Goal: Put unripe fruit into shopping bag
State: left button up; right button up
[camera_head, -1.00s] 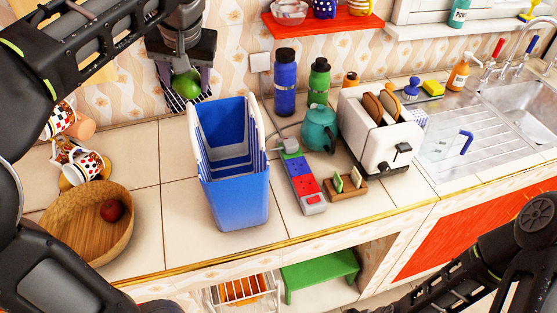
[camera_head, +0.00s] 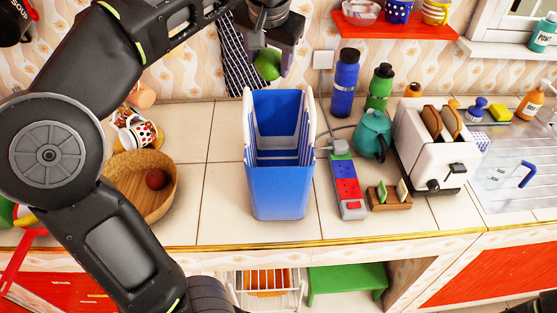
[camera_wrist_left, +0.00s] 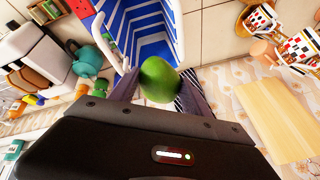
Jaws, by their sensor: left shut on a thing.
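My left gripper (camera_head: 268,66) is shut on a green fruit (camera_head: 267,64), held in the air above the counter, just behind and above the bag's back edge. The fruit also shows between the fingers in the left wrist view (camera_wrist_left: 159,80). The blue and white shopping bag (camera_head: 279,192) stands upright and open on the counter. Its inside looks empty.
A power strip (camera_head: 346,185), a teal teapot (camera_head: 373,133), two bottles and a white toaster (camera_head: 435,150) stand right of the bag. Cups (camera_head: 138,132) stand at the left. Bare tiles lie between bowl and bag. A red shelf (camera_head: 395,25) hangs above.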

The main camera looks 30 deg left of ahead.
aim_at(269, 75)
pick_arm(q)
jog(key=shift+f+b, duration=1.25)
jog(key=shift+f, duration=0.6)
jog(key=o, duration=1.6)
jog(key=shift+o, duration=0.2)
jog(key=p+v, duration=0.6)
jog(key=shift+a+r, duration=0.15)
jog(key=shift+r, duration=0.1)
jog(key=shift+s, duration=0.1)
jog(key=shift+s+d+r+p, duration=0.25)
jog(key=shift+d+r+p, duration=0.2)
jog(key=shift+r, duration=0.15)
